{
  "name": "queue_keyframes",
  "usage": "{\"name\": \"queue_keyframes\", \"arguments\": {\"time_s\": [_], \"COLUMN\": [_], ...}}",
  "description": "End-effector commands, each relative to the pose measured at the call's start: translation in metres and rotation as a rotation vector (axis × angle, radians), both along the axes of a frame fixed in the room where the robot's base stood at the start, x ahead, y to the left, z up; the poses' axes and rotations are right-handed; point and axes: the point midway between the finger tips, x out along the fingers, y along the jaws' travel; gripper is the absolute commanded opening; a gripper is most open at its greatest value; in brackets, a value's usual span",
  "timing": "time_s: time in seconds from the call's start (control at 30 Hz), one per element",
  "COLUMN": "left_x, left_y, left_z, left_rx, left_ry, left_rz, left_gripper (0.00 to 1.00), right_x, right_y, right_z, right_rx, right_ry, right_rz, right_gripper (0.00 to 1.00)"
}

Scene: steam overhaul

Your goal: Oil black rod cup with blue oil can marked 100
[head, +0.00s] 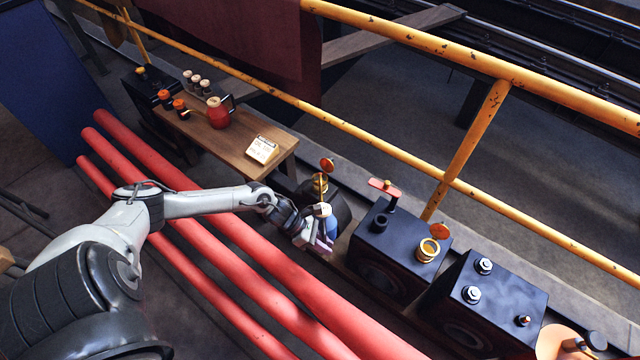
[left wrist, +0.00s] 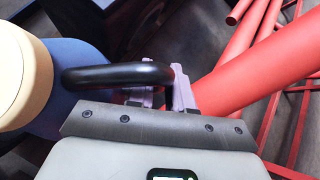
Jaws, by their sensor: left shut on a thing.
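My left gripper (head: 312,238) is shut on the black handle (left wrist: 118,76) of a blue oil can (head: 332,228) with a cream top. In the left wrist view the can's blue body (left wrist: 75,55) and cream top (left wrist: 22,75) fill the left side. No marking on it is readable. The can is held close to a dark rounded housing, beside a brass cup (head: 319,186) with its orange lid raised. A second brass cup (head: 428,249) with an open orange lid (head: 440,231) sits on a black block (head: 400,255). I cannot tell which is the rod cup. My right gripper is out of view.
A wooden bench (head: 200,133) holds a red can (head: 218,112), several small containers and a card (head: 262,149). Red pipes (head: 240,265) run beneath my left arm. A yellow railing (head: 400,145) stands behind. Another black block with bolts (head: 485,300) is at right.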

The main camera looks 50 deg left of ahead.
Motion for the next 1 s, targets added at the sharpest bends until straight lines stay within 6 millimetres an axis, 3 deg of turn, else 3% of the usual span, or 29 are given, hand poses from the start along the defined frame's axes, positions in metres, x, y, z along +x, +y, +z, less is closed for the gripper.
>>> {"name": "queue_keyframes", "arguments": {"time_s": [1.0], "left_x": [0.0], "left_y": [0.0], "left_z": [0.014], "left_rx": [-0.041], "left_ry": [0.024], "left_rz": [-0.001], "left_gripper": [0.0], "right_x": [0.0], "right_y": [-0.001], "right_z": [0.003], "right_rx": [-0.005], "right_ry": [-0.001], "right_rz": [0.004], "right_gripper": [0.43]}}
